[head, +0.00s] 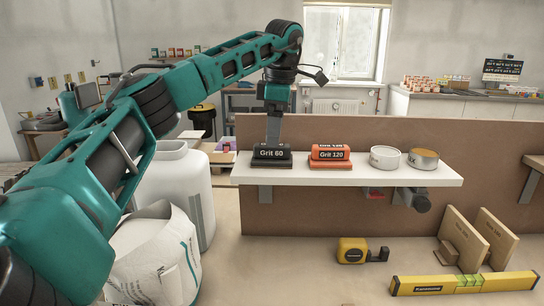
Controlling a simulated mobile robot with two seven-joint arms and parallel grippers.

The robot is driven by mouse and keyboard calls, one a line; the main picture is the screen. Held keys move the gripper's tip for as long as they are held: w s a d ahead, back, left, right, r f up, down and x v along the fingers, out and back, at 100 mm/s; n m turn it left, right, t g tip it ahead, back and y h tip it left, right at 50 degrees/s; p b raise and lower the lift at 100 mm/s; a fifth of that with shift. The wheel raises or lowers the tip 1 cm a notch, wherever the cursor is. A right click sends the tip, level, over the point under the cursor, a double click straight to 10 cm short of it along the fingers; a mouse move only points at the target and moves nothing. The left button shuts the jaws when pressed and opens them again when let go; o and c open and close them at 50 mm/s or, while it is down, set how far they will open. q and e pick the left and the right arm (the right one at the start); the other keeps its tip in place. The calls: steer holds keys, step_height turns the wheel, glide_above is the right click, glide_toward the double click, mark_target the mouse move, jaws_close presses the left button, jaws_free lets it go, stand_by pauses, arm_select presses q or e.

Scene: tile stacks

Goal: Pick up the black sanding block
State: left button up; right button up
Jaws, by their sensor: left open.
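The black sanding block (272,160), labelled "Grit 60", sits at the left end of a white wall shelf (400,179). My left gripper (273,140) reaches down from above, with its fingertips at the top of the black block. The gripper is open; whether it touches the block I cannot tell. The block appears to rest on the shelf. An orange sanding block (330,157), labelled "Grit 120", sits just to its right. My right gripper is not in view.
Two round tins, one white (384,157) and one brownish-topped (422,159), stand right of the orange block. Below are a yellow tape measure (351,250), a yellow level (463,283) and upright boards (487,238). A white bucket (177,185) and sack (150,260) stand at left.

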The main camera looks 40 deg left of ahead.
mark_target(271, 149)
arm_select(q)
steer(key=shift+a+f, duration=0.2)
steer(key=shift+f, duration=0.8)
steer(key=shift+a+f, duration=0.15)
steer(key=shift+f, duration=0.85)
steer(key=shift+a+f, duration=0.2)
steer(key=shift+f, duration=0.8)
steer(key=shift+c, duration=0.4)
steer(key=shift+s, duration=0.1)
steer(key=c, duration=1.1)
steer(key=shift+r, duration=0.1)
